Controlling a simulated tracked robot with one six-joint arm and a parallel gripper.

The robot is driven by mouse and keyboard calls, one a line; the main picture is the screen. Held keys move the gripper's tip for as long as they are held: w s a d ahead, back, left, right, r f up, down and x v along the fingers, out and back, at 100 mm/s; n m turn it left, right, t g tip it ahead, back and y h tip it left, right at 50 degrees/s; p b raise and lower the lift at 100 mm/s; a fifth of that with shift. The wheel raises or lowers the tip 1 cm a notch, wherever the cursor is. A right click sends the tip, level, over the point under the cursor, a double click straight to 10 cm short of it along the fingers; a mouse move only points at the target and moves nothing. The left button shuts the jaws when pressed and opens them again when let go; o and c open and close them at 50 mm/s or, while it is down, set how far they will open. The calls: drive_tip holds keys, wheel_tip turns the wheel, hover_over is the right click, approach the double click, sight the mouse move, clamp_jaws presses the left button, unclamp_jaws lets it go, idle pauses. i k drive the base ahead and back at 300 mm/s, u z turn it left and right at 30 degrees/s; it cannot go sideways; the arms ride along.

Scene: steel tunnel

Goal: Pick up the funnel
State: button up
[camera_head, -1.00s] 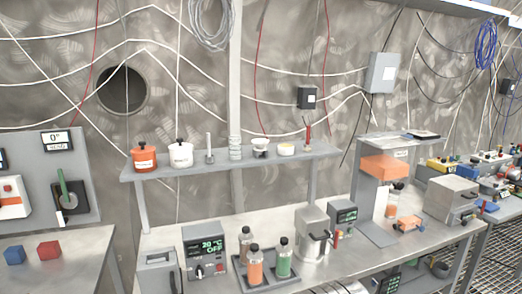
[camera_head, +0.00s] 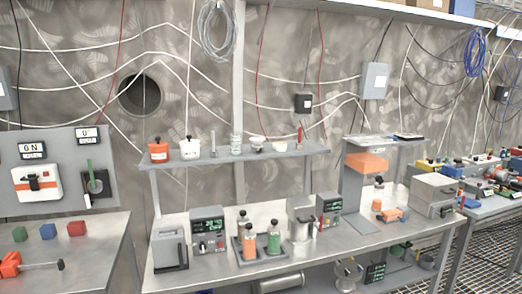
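A small whitish piece with a wide top and a narrower foot (camera_head: 258,143) stands on the raised shelf (camera_head: 215,158) over the middle bench. It looks like the funnel, but it is too small to be sure. A ribbed pale cylinder (camera_head: 236,144) is to its left and a low white-and-yellow dish (camera_head: 280,146) to its right. My gripper is not in view.
An orange pot (camera_head: 158,151) and a white pot (camera_head: 190,149) stand at the shelf's left end. Below, the bench holds a tray with bottles (camera_head: 261,247), a metal jug (camera_head: 300,220) and display boxes (camera_head: 208,230). A switch panel (camera_head: 60,170) is at left.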

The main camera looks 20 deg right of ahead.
sight(257, 145)
drive_tip(key=k, duration=0.6)
drive_tip(key=z, duration=0.3)
drive_tip(key=i, duration=1.6)
drive_tip(key=u, duration=0.35)
drive_tip(key=i, duration=0.65)
drive_tip(key=u, duration=0.7)
drive_tip(key=i, duration=0.4)
drive_tip(key=u, duration=0.35)
